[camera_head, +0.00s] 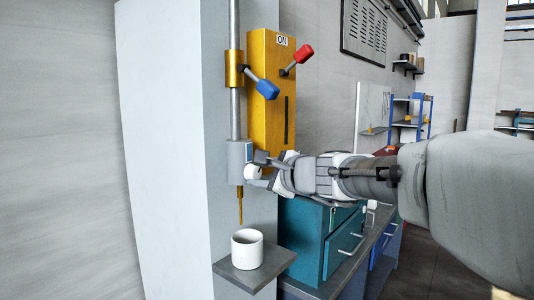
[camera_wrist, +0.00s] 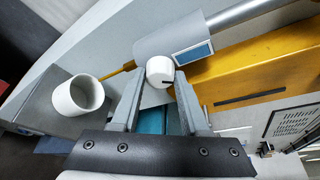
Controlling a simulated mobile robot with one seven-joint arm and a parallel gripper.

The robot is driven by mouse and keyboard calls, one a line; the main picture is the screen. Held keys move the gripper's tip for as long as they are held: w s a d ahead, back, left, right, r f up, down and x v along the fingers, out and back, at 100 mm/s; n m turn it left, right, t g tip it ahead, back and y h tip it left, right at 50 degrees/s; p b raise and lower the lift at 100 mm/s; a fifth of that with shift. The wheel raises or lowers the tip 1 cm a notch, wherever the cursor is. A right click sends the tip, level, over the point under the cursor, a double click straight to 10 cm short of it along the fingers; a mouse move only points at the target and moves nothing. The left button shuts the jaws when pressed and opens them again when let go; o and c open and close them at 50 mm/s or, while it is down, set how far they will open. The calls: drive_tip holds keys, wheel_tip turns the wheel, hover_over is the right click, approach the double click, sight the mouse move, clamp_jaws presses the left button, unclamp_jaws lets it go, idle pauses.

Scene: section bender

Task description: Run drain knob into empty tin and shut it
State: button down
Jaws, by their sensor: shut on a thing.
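The white round drain knob (camera_head: 252,172) sits on the front of a grey valve body (camera_head: 236,160) on a vertical pipe. My gripper (camera_head: 257,171) is at the knob, and the wrist view shows its fingers (camera_wrist: 160,80) shut on the knob (camera_wrist: 159,68). A dark mark on the knob's face points right in that view. A thin yellow spout (camera_head: 240,205) hangs below the valve. The white tin (camera_head: 247,250) stands upright on a grey shelf beneath the spout. In the wrist view the tin (camera_wrist: 77,96) is open-topped; no liquid is discernible in it.
The grey shelf (camera_head: 277,262) juts from the pale column. A yellow box (camera_head: 262,90) labelled ON has a red-knobbed lever (camera_head: 302,54); a blue-knobbed lever (camera_head: 267,89) is on the pipe above the valve. Teal drawers (camera_head: 310,240) stand close below my arm.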

drive_tip(key=shift+r+m+g+y+p, duration=0.15)
drive_tip(key=shift+m+g+p, duration=0.35)
drive_tip(key=shift+p, duration=0.55)
drive_tip(key=shift+r+m+g+y+p, duration=0.1)
drive_tip(key=shift+m+g+y+p, duration=0.1)
drive_tip(key=shift+m+p, duration=0.7)
drive_tip(key=shift+w+d+f+p, duration=0.1)
drive_tip(key=shift+p, duration=0.25)
drive_tip(key=shift+c, duration=2)
unclamp_jaws()
drive_tip(key=b+v, duration=0.1)
drive_tip(key=v, duration=1.6)
drive_tip(key=shift+r, duration=0.25)
